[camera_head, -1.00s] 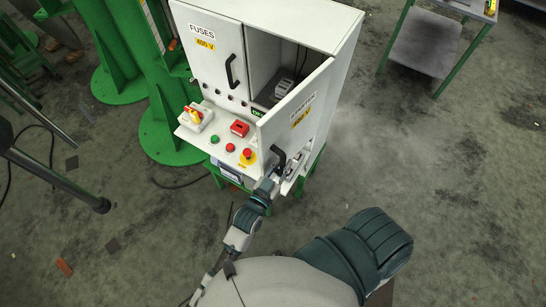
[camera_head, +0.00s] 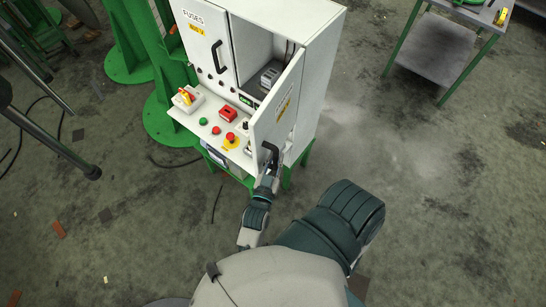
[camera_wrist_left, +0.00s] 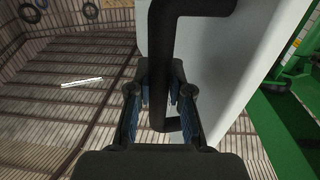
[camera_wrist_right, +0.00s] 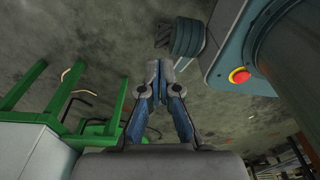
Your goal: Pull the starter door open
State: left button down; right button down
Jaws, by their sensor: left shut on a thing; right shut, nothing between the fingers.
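The starter door (camera_head: 275,112) is the right-hand door of the white cabinet (camera_head: 316,50). It stands open, swung out toward me, with a yellow label on its face. Its black handle (camera_head: 275,150) is low on the door. My left gripper (camera_head: 268,172) is shut on this handle. In the left wrist view the handle (camera_wrist_left: 160,60) passes between the fingers of the left gripper (camera_wrist_left: 160,108), beside the pale door panel (camera_wrist_left: 218,70). My right gripper (camera_wrist_right: 158,80) shows in the right wrist view, shut and empty, above the floor.
The shut fuses door (camera_head: 207,42) is on the cabinet's left. A control shelf with a red-yellow switch (camera_head: 186,97) and several buttons juts out below. Green columns (camera_head: 140,45) stand at the left, and a green-legged table (camera_head: 440,45) at the back right. The floor right of the cabinet is clear.

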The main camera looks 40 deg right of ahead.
pick_arm(q)
jog(key=shift+r, duration=0.3)
pick_arm(e)
jog(key=shift+d, duration=0.1)
pick_arm(q)
jog(key=c, duration=1.2)
grip_release()
jog(key=shift+o, duration=0.7)
jog(key=shift+s+a+f, duration=0.1)
jog(key=v, duration=1.2)
pick_arm(e)
jog(key=shift+s+d, duration=0.25)
jog(key=shift+s, duration=0.1)
jog(key=shift+w, duration=0.15)
